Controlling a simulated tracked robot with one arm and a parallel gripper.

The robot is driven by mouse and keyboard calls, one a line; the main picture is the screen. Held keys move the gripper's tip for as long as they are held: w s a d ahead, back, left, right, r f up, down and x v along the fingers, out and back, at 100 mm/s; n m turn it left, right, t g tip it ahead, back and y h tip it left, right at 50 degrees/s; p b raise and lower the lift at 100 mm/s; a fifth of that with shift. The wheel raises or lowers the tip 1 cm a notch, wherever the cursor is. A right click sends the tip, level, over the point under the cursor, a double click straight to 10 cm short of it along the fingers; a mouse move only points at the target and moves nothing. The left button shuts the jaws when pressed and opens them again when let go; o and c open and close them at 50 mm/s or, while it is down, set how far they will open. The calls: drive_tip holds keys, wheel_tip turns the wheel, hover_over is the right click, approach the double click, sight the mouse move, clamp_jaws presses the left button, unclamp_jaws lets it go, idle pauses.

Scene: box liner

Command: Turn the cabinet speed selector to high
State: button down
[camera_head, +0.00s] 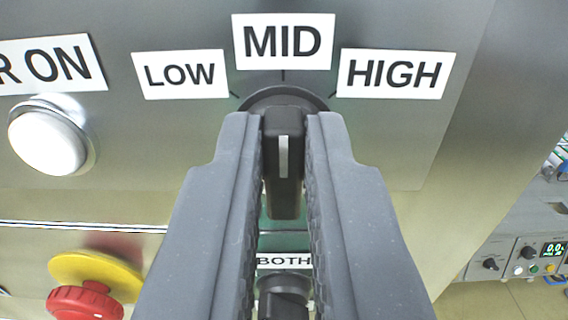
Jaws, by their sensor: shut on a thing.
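The speed selector (283,150) is a black knob with a white pointer line on a grey cabinet panel. Its line stands about upright, towards the MID label (283,41). The LOW label (180,74) is up and left of the knob, and the HIGH label (391,73) is up and right. My gripper (284,122) is shut on the knob's handle, one finger on each side. The fingers hide parts of the knob's round base.
A white round button (46,142) sits at the left under a partly cut-off ON label (50,64). A red emergency button on a yellow base (95,275) is at the lower left. Another black selector (284,297) under a BOTH label is below. A control panel (520,258) stands at the far right.

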drive_tip(key=shift+m, duration=0.3)
drive_tip(key=m+b, duration=0.3)
drive_tip(key=m, duration=0.1)
drive_tip(key=shift+d, duration=0.2)
drive_tip(key=shift+d+f+m+b, duration=0.1)
drive_tip(key=shift+m+b, duration=0.35)
drive_tip(key=shift+m, duration=0.6)
drive_tip(key=shift+d+f+m+b, duration=0.1)
drive_tip(key=shift+m+b, duration=0.35)
drive_tip(key=shift+m, duration=0.6)
drive_tip(key=c, duration=1.5)
unclamp_jaws()
